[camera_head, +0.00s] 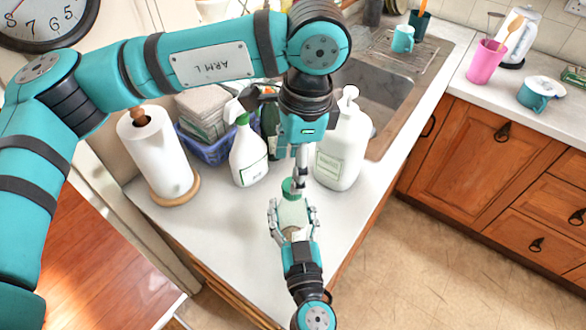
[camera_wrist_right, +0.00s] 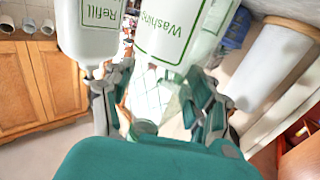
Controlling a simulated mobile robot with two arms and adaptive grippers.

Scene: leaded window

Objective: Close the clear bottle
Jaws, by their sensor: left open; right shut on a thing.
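The clear bottle (camera_head: 293,212) stands out over the front of the white counter, with a green cap (camera_head: 292,187) at its top. I cannot tell whether the cap is fully seated. My right gripper (camera_head: 293,222) comes from below and is shut on the bottle's body. In the right wrist view the see-through bottle (camera_wrist_right: 155,95) shows between the fingers, with a green ring (camera_wrist_right: 143,128) near its end. My left gripper (camera_head: 299,178) points down from above, open, its fingertips right at the cap. Whether they touch it is unclear.
A white pump bottle (camera_head: 343,150) stands close to the right of my left gripper. A spray bottle (camera_head: 248,155) and a paper towel roll (camera_head: 158,155) stand to the left. A blue basket (camera_head: 213,150) is behind, and the sink (camera_head: 375,88) lies beyond. The counter's front is clear.

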